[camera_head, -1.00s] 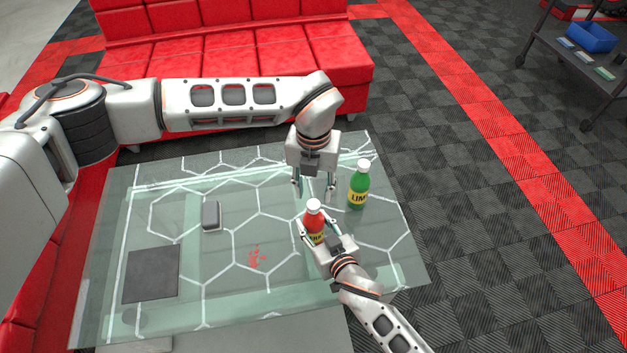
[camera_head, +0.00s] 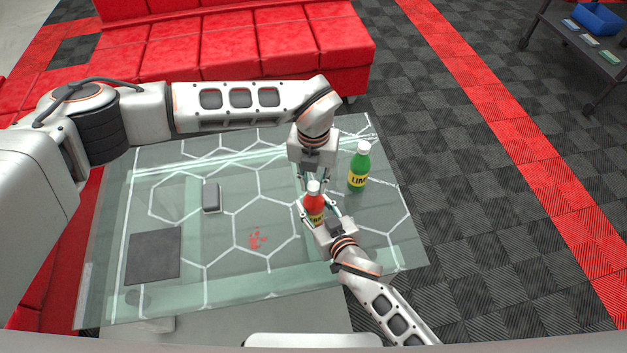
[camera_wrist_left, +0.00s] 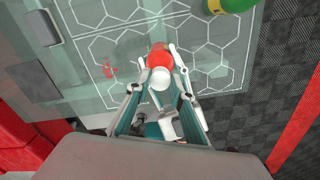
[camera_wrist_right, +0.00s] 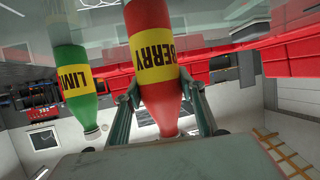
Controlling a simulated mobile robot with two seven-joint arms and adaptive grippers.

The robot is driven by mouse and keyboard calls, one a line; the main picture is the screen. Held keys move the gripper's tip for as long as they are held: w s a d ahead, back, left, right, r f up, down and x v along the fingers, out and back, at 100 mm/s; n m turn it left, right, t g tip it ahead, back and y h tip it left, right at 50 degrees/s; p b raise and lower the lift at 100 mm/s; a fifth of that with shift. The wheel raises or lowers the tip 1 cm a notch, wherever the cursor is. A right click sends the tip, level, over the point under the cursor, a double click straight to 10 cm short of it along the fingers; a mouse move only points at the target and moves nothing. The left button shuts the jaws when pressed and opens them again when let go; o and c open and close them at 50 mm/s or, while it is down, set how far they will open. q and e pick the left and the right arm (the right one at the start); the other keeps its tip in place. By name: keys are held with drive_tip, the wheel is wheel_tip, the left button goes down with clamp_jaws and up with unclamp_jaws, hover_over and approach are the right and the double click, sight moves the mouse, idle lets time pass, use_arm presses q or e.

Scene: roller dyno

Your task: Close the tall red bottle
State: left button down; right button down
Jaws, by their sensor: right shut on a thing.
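The tall red bottle (camera_head: 313,207), with a yellow label and white cap (camera_head: 313,186), is upright over the glass table. My right gripper (camera_head: 318,214) is shut around its body; the right wrist view shows the fingers on both sides of the bottle (camera_wrist_right: 155,75). My left gripper (camera_head: 313,178) points down just above the cap. In the left wrist view its fingers (camera_wrist_left: 160,85) are apart, with the white cap (camera_wrist_left: 159,79) between them and a gap visible. I cannot tell whether the cap is tight or whether the left fingers touch it.
A green lime bottle (camera_head: 358,168) with a white cap stands close to the right of the red bottle. A small grey box (camera_head: 211,197) and a dark square mat (camera_head: 153,256) lie on the left of the glass table (camera_head: 225,235). A red sofa (camera_head: 235,48) stands behind.

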use_arm(q)
drive_tip(key=m, duration=0.5)
drive_tip(key=c, duration=1.8)
unclamp_jaws()
drive_tip(key=shift+o, duration=0.2)
drive_tip(key=shift+r, duration=2.25)
drive_tip(key=shift+c, duration=0.3)
drive_tip(key=shift+r, duration=1.75)
